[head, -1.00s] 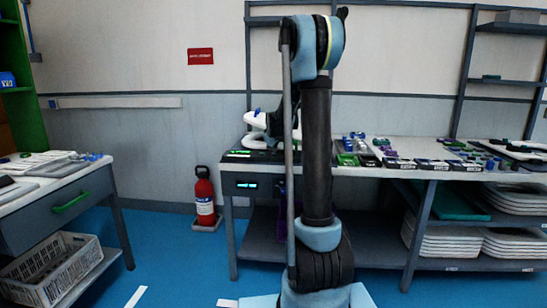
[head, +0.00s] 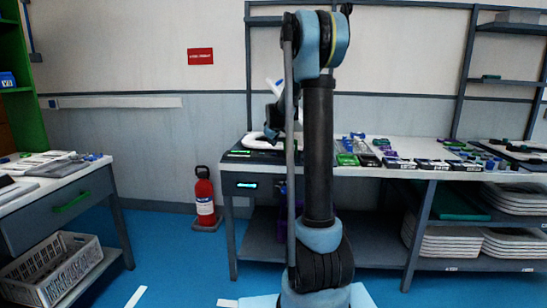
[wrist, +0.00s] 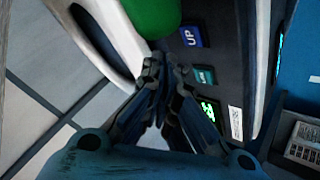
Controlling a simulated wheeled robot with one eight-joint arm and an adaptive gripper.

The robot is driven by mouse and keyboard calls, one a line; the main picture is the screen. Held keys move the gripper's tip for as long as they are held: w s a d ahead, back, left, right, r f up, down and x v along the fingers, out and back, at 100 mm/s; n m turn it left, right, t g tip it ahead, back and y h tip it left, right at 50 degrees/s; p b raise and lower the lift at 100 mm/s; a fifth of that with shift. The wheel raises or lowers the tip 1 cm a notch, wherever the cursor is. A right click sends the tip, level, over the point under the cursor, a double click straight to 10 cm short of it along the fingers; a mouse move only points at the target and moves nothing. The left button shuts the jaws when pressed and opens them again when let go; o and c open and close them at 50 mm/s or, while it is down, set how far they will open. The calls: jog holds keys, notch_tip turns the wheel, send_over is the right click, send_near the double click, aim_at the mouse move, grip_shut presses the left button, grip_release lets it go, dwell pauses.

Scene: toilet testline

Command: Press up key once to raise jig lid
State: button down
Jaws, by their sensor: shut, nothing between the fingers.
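The UP key (wrist: 190,37) is a dark blue key with white letters on the dark jig panel (wrist: 228,60) in the wrist view. A teal key (wrist: 204,76) and a green-marked key (wrist: 208,108) lie below it in a row. My gripper (wrist: 160,68) is shut and empty, its fingertips left of the keys. Whether it touches the panel cannot be told. A white curved seat part (wrist: 118,45) is at upper left, with a green rounded part (wrist: 152,15) beside it. In the head view, my gripper (head: 272,132) is over the jig (head: 252,153), partly hidden by my arm.
The bench (head: 400,172) carries several small parts right of the jig. A red fire extinguisher (head: 205,195) stands left of the bench. A side table (head: 60,190) with a crate (head: 62,265) is at left.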

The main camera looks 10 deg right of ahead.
jog(key=shift+r, duration=1.5)
jog(key=shift+s, duration=0.1)
jog(key=s+f+m+g, duration=0.2)
jog(key=s+f, duration=0.1)
jog(key=s, duration=1.2)
jog(key=s+f+m+g, duration=0.1)
jog(key=s+f+m, duration=0.15)
jog(key=s, duration=1.15)
jog(key=s+f+m+g, duration=0.2)
jog(key=s+f, duration=0.2)
jog(key=s, duration=1.1)
jog(key=s+f+m+g, duration=0.1)
jog(key=s+f+g, duration=0.1)
jog(key=s+f, duration=0.6)
jog(key=s, duration=0.4)
jog(key=shift+s+d+f+m, duration=0.15)
jog(key=shift+s+m, duration=0.2)
jog(key=shift+w+f, duration=0.2)
jog(key=shift+w, duration=0.3)
